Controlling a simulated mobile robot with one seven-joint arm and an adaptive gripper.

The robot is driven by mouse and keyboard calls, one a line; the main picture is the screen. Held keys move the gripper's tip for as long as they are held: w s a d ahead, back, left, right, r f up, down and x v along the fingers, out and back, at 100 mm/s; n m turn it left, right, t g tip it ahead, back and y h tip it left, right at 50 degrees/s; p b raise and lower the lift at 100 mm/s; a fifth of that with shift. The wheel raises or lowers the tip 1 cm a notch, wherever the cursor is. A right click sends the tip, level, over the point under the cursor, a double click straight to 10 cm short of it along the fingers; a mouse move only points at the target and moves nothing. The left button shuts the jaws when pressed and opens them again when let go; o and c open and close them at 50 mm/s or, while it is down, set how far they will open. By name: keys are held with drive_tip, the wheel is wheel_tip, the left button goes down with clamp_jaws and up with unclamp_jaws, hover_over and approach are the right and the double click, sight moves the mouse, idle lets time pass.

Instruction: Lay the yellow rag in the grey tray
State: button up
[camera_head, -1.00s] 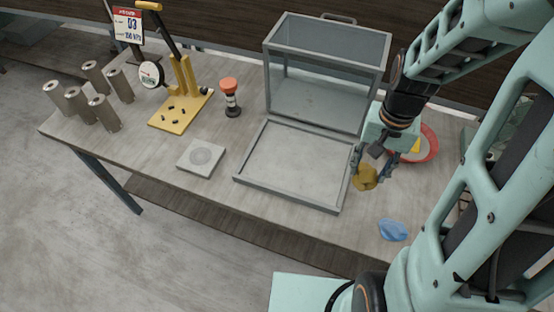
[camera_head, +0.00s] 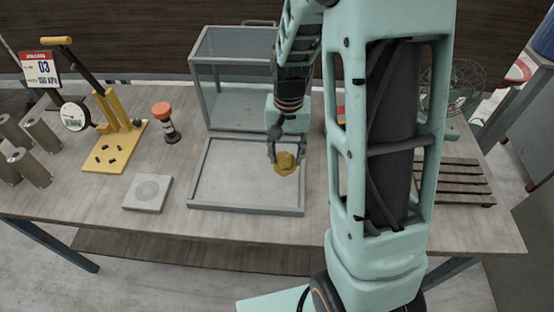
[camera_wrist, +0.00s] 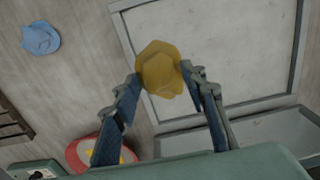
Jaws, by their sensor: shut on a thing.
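The yellow rag (camera_head: 286,163) is a crumpled lump held between the fingertips of my gripper (camera_head: 286,158). In the wrist view the rag (camera_wrist: 160,70) sits between the two fingers of the gripper (camera_wrist: 166,84). The grey tray (camera_head: 245,210) is a shallow rectangular frame flat on the table. In the head view the rag appears over the right part of the tray, near its right rim. In the wrist view the tray's rim (camera_wrist: 131,42) passes behind the rag. The rag looks raised above the tray; the exact height cannot be told.
A glass-sided case (camera_head: 235,80) stands behind the tray. A pale square block (camera_head: 148,193), a yellow press (camera_head: 117,145) and an orange-topped cylinder (camera_head: 166,122) stand left. A blue rag (camera_wrist: 40,38), a red-rimmed bowl (camera_wrist: 88,152) and a slatted rack (camera_head: 452,182) are on the other side.

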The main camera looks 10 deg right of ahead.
sight(281, 156)
drive_tip(key=w+f, duration=0.1)
drive_tip(key=w+f+b, duration=0.1)
drive_tip(key=w+f, duration=0.1)
drive_tip(key=f, duration=0.1)
drive_tip(key=shift+a+f+b, duration=0.1)
drive_tip(key=shift+a+b, duration=0.2)
drive_tip(key=shift+b, duration=0.05)
drive_tip(key=shift+w+f+b, duration=0.2)
drive_tip(key=shift+f+b, duration=0.85)
drive_tip(key=shift+f, duration=0.5)
drive_tip(key=shift+f, duration=0.2)
drive_tip(key=o, duration=1)
wheel_tip(281, 156, up, 12)
drive_tip(key=shift+r, duration=0.25)
